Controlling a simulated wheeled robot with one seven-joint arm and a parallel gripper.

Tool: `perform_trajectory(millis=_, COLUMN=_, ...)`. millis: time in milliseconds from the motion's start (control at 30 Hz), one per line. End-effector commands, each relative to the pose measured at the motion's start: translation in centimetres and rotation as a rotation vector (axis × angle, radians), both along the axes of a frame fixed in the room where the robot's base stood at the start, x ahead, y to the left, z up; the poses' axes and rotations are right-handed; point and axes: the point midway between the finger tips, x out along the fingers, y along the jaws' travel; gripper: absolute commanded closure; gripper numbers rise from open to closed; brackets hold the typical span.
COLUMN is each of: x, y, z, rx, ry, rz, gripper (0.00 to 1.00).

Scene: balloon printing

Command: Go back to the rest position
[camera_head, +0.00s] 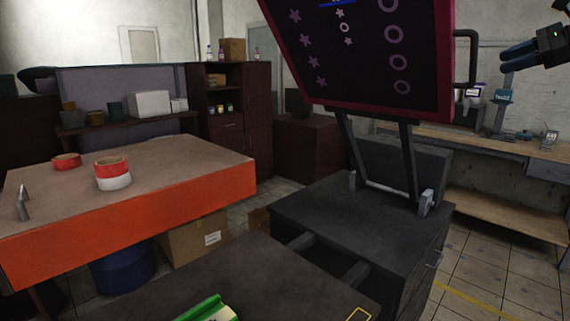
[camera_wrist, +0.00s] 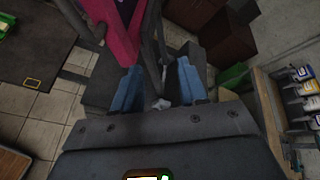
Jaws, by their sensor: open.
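My gripper (camera_head: 512,60) is at the upper right of the head view, raised in the air in front of the back wall. Its blue fingers also show in the wrist view (camera_wrist: 158,88), spread apart with nothing between them. The screen-printing frame (camera_head: 365,50), dark with a magenta border and rows of stars and rings, is tilted up on its hinged arms above the dark press base (camera_head: 345,205). My gripper is to the right of this frame and not touching it. In the wrist view the frame's magenta edge (camera_wrist: 112,40) lies beyond the left finger.
An orange-edged table (camera_head: 150,215) at left holds two rolls of red tape. A green-edged item (camera_head: 212,310) lies on the dark platen (camera_head: 280,285) in front. A wooden workbench (camera_head: 480,145) with bottles runs along the right wall. Tiled floor is free at the right.

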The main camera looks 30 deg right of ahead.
Motion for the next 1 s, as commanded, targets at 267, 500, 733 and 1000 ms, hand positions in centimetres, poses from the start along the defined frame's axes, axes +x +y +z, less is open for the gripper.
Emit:
perform_trajectory(millis=267, x=1.8, y=-0.1, z=-4.5, rx=-0.024, ry=0.016, rz=-0.019, gripper=0.58)
perform_trajectory(millis=500, x=4.1, y=0.1, z=-10.6, rx=-0.071, ry=0.039, rz=-0.045, gripper=0.58)
perform_trajectory(millis=733, x=6.9, y=1.7, z=-20.4, rx=-0.161, ry=0.09, rz=-0.073, gripper=0.58)
perform_trajectory(millis=1000, x=9.4, y=7.2, z=-35.3, rx=-0.366, ry=0.187, rz=-0.077, gripper=0.58)
